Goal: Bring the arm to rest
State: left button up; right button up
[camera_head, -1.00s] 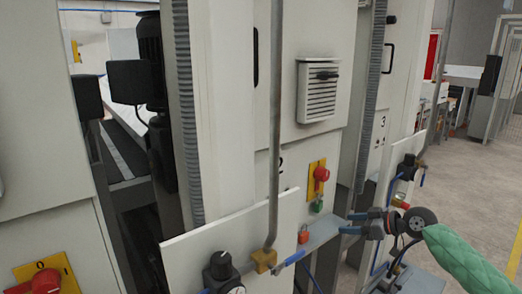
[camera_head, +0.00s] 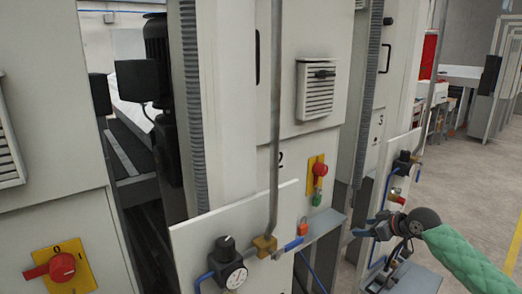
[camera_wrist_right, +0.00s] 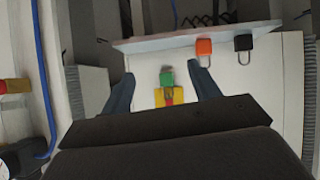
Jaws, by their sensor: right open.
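My right gripper (camera_head: 366,229) is open and empty in the head view, just right of the small shelf. Its green-sleeved arm (camera_head: 470,262) comes in from the lower right. In the right wrist view its two dark fingers (camera_wrist_right: 163,78) stand apart. Between them, farther off, are a yellow plate with a red switch (camera_wrist_right: 170,98) and a green padlock (camera_wrist_right: 167,78). The head view shows this red switch (camera_head: 319,169) with the green padlock (camera_head: 317,199) hanging below it. My left gripper is not in view.
An orange padlock (camera_head: 304,230) hangs at the shelf (camera_head: 325,224); the wrist view also shows a black padlock (camera_wrist_right: 243,47). A pipe (camera_head: 276,130) and a pressure gauge (camera_head: 234,277) stand in front of the cabinets. Another red switch (camera_head: 60,267) is at lower left. Open floor lies right.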

jog(key=w+d+f+m+h, duration=0.1)
jog(key=d+f+h, duration=0.15)
jog(key=f, duration=0.45)
jog(key=w+d+f+m+h, duration=0.1)
jog(key=f+m+h, duration=0.15)
jog(key=f, duration=0.45)
jog(key=s+a+f+g+h, duration=0.1)
jog(key=s+a+f, duration=0.1)
jog(key=s+f, duration=0.65)
jog(key=s+a+f+g+h, duration=0.1)
jog(key=s+a+f+h, duration=0.15)
jog(key=f, duration=1.15)
jog(key=s+a+f+m+g+y, duration=0.1)
jog(key=s+a+f, duration=0.3)
jog(key=s+f, duration=0.45)
jog(key=s+a+f+m+g+y, duration=0.15)
jog(key=s+a+f, duration=0.25)
jog(key=s+f, duration=0.5)
jog(key=s+a+f+g, duration=0.1)
jog(key=s+a+f, duration=0.1)
jog(key=s, duration=0.6)
jog(key=s+a+f+g, duration=0.1)
jog(key=s+a+f, duration=0.2)
jog(key=s, duration=0.5)
jog(key=s+a+f+g, duration=0.1)
jog(key=s+a+f, duration=0.2)
jog(key=s, duration=0.6)
jog(key=shift+g, duration=0.35)
jog(key=shift+f, duration=0.1)
